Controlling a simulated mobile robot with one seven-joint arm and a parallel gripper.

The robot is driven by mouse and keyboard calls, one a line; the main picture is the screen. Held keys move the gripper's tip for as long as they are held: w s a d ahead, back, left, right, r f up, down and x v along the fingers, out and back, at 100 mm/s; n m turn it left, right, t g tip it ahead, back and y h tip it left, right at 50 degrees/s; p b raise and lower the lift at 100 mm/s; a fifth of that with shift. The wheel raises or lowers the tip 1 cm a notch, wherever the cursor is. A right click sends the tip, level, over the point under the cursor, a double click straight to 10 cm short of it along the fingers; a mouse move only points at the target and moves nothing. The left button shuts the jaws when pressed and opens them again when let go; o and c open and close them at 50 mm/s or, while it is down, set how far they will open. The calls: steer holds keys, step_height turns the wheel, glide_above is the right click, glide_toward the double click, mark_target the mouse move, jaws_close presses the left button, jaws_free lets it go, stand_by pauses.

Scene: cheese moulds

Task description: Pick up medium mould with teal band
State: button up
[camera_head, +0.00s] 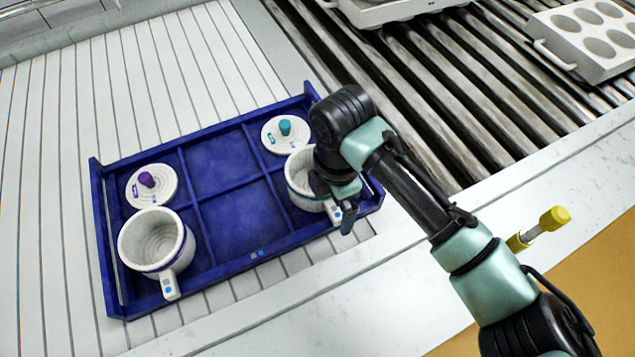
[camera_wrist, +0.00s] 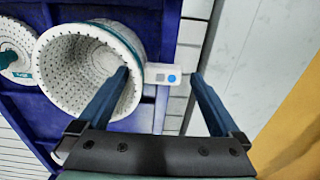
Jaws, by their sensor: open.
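The white mould with the teal band (camera_head: 298,183) stands in the right-hand compartment of a blue crate (camera_head: 232,272), partly hidden by my arm in the head view. In the wrist view the perforated mould (camera_wrist: 70,75) shows its open mouth, with a white tab with a blue dot (camera_wrist: 163,77) sticking out at its side. My gripper (camera_head: 333,205) is open and empty at the mould's tab side. In the wrist view the gripper (camera_wrist: 160,76) has its left finger over the mould's mouth and its right finger beyond the tab; I cannot tell how deep they reach.
A lid with a teal knob (camera_head: 285,130) lies behind the mould. A purple-banded mould (camera_head: 155,240) and a purple-knobbed lid (camera_head: 150,185) are at the crate's left. The middle compartments are empty. A roller conveyor (camera_head: 440,90) runs behind; a yellow-handled tool (camera_head: 540,222) is at right.

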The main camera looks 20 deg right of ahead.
steer(key=shift+c, duration=0.2)
steer(key=c, duration=1.5)
